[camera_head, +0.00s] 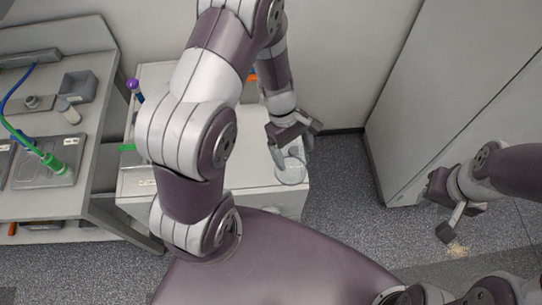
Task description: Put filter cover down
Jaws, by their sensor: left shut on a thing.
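My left gripper (291,134) is above the front right corner of the white cabinet (255,190). It is shut on a clear, round, cup-like piece, which I take as the filter cover (291,170). The cover is below the fingers, close to the cabinet top; I cannot tell whether it touches the surface. My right gripper (442,208) is at the right, over the floor, with its fingers apart and nothing between them.
A grey workbench (95,205) at the left carries a tray with a green-capped piece (52,163), a small grey bin (77,87) and tubing. A purple-topped item (134,86) stands at the cabinet's back left. A tall grey cabinet (440,90) stands at the right.

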